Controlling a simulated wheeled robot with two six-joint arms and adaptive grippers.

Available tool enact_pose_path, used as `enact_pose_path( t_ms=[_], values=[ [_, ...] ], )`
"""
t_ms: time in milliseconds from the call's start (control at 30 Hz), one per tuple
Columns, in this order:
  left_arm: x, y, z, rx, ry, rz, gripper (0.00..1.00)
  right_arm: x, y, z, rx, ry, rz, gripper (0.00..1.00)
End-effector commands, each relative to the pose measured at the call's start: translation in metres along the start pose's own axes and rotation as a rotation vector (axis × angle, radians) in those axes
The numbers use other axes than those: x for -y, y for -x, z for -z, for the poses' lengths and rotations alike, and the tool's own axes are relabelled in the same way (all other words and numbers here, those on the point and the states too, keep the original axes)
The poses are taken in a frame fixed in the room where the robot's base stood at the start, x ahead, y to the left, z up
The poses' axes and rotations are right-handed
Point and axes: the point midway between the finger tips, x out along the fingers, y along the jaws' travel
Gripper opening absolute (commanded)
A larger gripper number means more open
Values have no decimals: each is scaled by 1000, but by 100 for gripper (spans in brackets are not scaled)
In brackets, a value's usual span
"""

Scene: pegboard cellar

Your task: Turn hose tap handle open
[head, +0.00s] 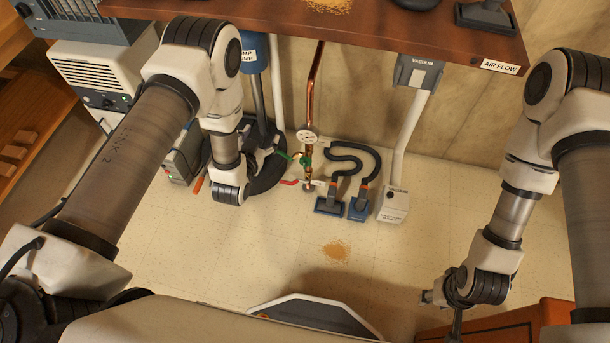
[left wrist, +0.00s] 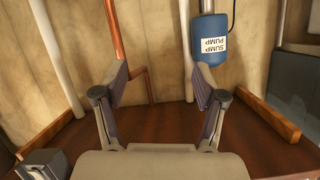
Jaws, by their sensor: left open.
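A copper pipe (head: 316,75) runs down from the bench to a tap assembly near the floor, with a pale round gauge (head: 307,136), green parts (head: 306,161) and a small red lever (head: 289,182) low on its left. I cannot tell which part is the hose tap handle. In the left wrist view, the copper pipe (left wrist: 116,45) shows beyond my left gripper (left wrist: 161,80), which is open and empty. In the head view its fingers are hidden by my wrist, left of the tap. My right gripper (head: 438,297) is small and partly hidden at lower right, apart from the tap.
The blue sump pump (head: 255,52) appears upside down in the left wrist view (left wrist: 209,40). A brown bench (head: 385,30) overhangs the pipes. Vacuum heads (head: 359,209) and a white vacuum box (head: 394,204) stand right of the tap. The floor in front is clear except for debris (head: 335,251).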

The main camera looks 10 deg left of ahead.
Motion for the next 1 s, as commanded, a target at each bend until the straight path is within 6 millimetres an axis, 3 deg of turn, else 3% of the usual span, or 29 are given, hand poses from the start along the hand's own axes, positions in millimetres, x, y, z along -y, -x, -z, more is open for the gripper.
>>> enact_pose_path(
  t_ms=[33, 267, 433, 533, 633, 767, 1000],
  values=[
    [-16, -30, -37, -78, -11, 2, 71, 0, -54, 0, 0, 0, 0, 40],
    [-70, -102, -104, -356, -29, -2, 71, -1, -176, 0, 1, 0, 0, 40],
    [-113, -135, -182, -394, -24, -35, 71, -2, -256, 0, 1, 0, 0, 40],
    [-127, -140, -216, -378, -24, -51, 71, -2, -280, 0, 1, 0, 0, 40],
    [-132, -140, -229, -368, -23, -56, 71, -2, -288, 0, 1, 0, 0, 40],
    [-132, -147, -225, -368, -23, -56, 71, -2, -290, 0, 0, 0, 0, 40],
    [-135, -189, -212, -367, -23, -56, 71, -2, -314, 0, -1, -2, 0, 40]
  ],
)
